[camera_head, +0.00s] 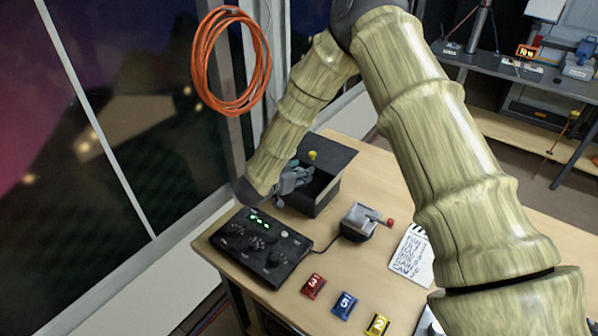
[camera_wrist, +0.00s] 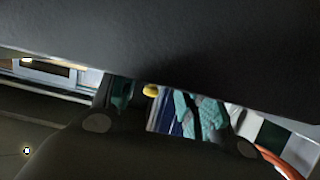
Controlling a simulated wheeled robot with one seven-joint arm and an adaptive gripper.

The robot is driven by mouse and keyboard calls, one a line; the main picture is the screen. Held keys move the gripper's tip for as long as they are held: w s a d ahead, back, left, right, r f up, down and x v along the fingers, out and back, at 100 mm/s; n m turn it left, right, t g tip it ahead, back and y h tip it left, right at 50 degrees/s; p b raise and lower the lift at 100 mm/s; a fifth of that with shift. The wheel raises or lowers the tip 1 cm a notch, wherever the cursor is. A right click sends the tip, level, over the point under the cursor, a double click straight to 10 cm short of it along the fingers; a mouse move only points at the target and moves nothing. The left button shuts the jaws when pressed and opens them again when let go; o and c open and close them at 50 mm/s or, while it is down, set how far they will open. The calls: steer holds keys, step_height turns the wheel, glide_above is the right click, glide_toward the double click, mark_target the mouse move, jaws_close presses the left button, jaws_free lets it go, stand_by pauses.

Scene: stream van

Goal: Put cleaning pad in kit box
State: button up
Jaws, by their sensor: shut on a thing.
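The kit box (camera_head: 327,203) is a dark open box at the back of the desk, with its dark lid (camera_head: 336,151) raised. My gripper (camera_head: 302,172) reaches in from the left over the box opening, its grey-teal fingers shut. A small yellow piece (camera_head: 312,155) shows just past the fingertips in front of the lid. It also shows in the wrist view (camera_wrist: 151,90) near the teal fingers. I take it for the cleaning pad, mostly hidden; its full shape cannot be told. It looks above the box, not resting on its floor.
A black control panel (camera_head: 262,247) with green lights stands left in front of the box. A grey lever unit (camera_head: 362,221) is to the right. Numbered red (camera_head: 313,286), blue (camera_head: 344,305) and yellow (camera_head: 378,324) blocks lie in front. An orange cable coil (camera_head: 199,65) hangs behind.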

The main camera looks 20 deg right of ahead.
steer(key=o, duration=0.9)
steer(key=shift+c, duration=0.2)
steer(key=shift+r, duration=0.5)
steer(key=b+v, duration=0.4)
steer(key=v, duration=0.8)
